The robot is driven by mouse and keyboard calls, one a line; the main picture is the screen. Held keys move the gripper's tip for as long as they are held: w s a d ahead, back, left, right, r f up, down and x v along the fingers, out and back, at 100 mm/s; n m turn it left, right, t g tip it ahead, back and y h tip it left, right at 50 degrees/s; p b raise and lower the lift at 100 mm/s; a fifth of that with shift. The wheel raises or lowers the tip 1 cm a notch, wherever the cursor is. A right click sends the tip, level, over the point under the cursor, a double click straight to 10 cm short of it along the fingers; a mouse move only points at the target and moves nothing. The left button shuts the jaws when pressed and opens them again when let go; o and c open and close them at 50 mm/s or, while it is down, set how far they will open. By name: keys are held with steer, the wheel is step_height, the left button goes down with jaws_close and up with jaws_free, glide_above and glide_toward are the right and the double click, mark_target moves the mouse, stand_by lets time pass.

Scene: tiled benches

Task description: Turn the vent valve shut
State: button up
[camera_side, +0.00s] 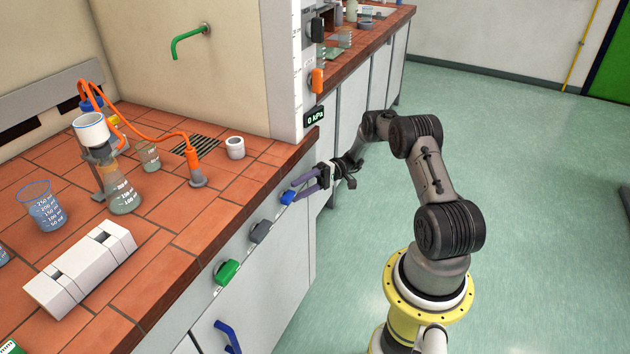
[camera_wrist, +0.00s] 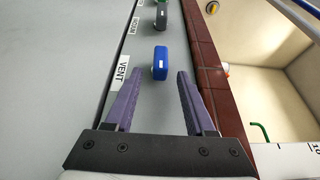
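The vent valve is a blue knob (camera_side: 287,197) on the front panel of the tiled bench, nearest the corner. In the wrist view the blue knob (camera_wrist: 160,62) stands beside a VENT label (camera_wrist: 122,71), with its long side running up and down the picture. My gripper (camera_side: 298,190) reaches the panel from the right in the side view. In the wrist view my gripper (camera_wrist: 160,72) is open, its two purple fingers on either side of the knob's near end. Gaps show between knob and fingertips; neither finger visibly touches it.
A grey knob (camera_side: 260,231) and a green knob (camera_side: 227,271) sit along the same panel. A display (camera_side: 315,117) reads 0 kPa. The bench top holds a flask (camera_side: 122,190) with orange tubing, beakers and a white block (camera_side: 82,270). The floor behind my arm is clear.

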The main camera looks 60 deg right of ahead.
steer(key=v, duration=0.8)
steer(key=shift+s+d, duration=0.2)
steer(key=shift+d, duration=0.15)
